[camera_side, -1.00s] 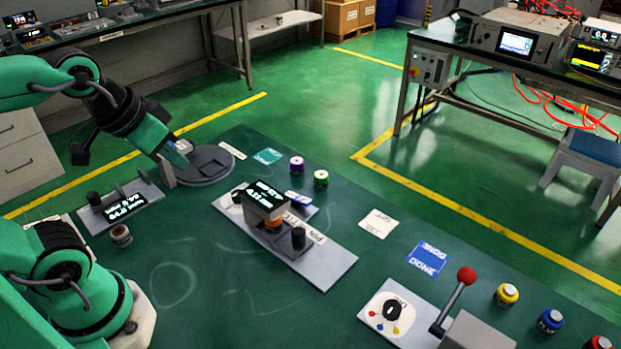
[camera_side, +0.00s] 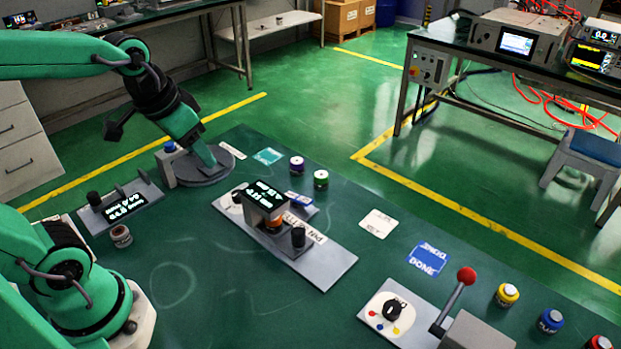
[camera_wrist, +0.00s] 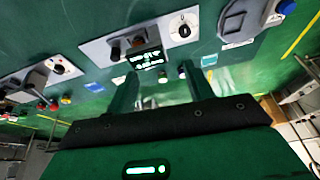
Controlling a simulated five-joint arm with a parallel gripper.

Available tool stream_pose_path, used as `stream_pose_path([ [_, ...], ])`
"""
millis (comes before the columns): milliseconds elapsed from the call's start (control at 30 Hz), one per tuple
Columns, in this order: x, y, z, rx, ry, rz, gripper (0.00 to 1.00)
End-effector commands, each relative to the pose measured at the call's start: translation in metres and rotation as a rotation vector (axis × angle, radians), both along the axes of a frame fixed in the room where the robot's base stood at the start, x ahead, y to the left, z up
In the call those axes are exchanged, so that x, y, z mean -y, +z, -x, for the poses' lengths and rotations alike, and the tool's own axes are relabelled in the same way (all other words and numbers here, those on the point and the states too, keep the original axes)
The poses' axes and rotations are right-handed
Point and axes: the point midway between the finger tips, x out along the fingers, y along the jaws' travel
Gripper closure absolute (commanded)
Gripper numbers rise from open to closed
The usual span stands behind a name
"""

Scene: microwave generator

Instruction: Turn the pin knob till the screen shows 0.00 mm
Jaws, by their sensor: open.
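The grey plate (camera_side: 335,265) labelled PIN is mid-bench. It carries a small black screen (camera_side: 265,195) with pale green text too small to read surely. A black upright knob (camera_side: 298,237) stands at its near end, and an orange part sits below the screen. A white dial with a black pointer (camera_wrist: 184,27) is at its other end, partly hidden behind the screen in the side view. I cannot tell which one is the pin knob. My gripper (camera_side: 210,160) is open and empty, left of the plate over a round grey base. The wrist view shows its spread fingers (camera_wrist: 160,88).
A grey post with a blue button (camera_side: 170,147) stands beside the round grey base (camera_side: 205,176). A second screen block (camera_side: 120,205) is at left. A red-ball lever (camera_side: 466,276) and dial panel are at front right.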

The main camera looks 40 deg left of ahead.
Motion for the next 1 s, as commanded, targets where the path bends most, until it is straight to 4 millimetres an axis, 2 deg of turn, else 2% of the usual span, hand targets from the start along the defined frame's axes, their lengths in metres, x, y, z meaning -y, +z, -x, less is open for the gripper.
stream_pose_path([
  [467, -0.030, -0.047, -0.063, -0.175, -0.057, -0.022, 0.48],
  [800, -0.056, -0.099, -0.099, -0.292, -0.107, -0.018, 0.48],
  [1000, -0.068, -0.128, -0.112, -0.343, -0.130, -0.009, 0.48],
])
